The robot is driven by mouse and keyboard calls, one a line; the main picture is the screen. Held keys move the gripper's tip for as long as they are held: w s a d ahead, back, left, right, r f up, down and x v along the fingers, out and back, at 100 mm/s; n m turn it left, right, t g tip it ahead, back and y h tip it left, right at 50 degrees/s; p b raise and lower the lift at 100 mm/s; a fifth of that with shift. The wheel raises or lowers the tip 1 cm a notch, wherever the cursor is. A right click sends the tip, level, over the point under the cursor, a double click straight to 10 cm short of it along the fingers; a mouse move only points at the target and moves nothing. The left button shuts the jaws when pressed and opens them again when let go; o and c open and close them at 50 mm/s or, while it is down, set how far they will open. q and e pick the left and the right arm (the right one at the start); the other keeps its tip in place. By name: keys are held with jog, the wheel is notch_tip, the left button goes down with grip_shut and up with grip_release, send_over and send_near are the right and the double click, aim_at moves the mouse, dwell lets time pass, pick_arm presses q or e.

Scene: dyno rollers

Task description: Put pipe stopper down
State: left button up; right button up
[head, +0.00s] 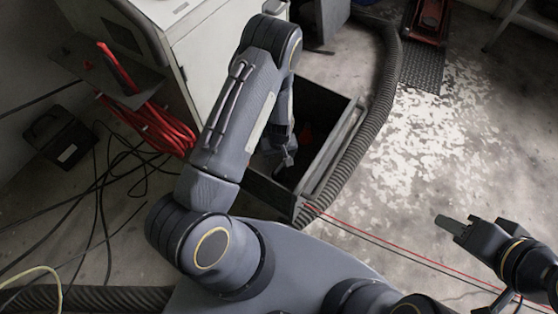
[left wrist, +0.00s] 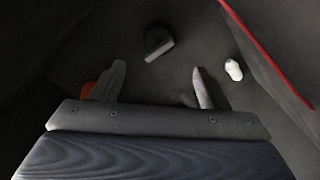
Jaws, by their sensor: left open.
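My left gripper (head: 287,158) reaches down into an open dark bin (head: 322,108) in the head view. In the left wrist view the left gripper (left wrist: 154,82) has its fingers spread, with nothing between them. Beyond the fingertips lies a small dark grey piece with a rounded top (left wrist: 158,43). A white rounded piece (left wrist: 233,69) lies to the right of the right finger. An orange-red piece (left wrist: 87,90) shows partly behind the left finger. I cannot tell for certain which piece is the pipe stopper. My right gripper (head: 456,224) hangs over the floor at right, empty as far as I see.
A thick ribbed hose (head: 378,105) runs along the bin's right side. Red cable coils (head: 150,125) and black cables lie at left. Bare floor (head: 430,150) is free at right.

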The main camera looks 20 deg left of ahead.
pick_arm(q)
notch_tip(320, 180, up, 27)
jog(key=s+m+t+h, duration=0.1)
jog(key=s+t+h, duration=0.1)
jog(key=h, duration=0.1)
jog(key=s+r+m+t, duration=0.3)
jog(key=s+r, duration=1)
jog(key=s, duration=0.5)
jog(key=shift+d+r+m+t+h, duration=0.15)
jog(key=shift+m+t+h, duration=0.2)
jog(key=shift+m, duration=0.55)
jog(key=shift+w, duration=0.1)
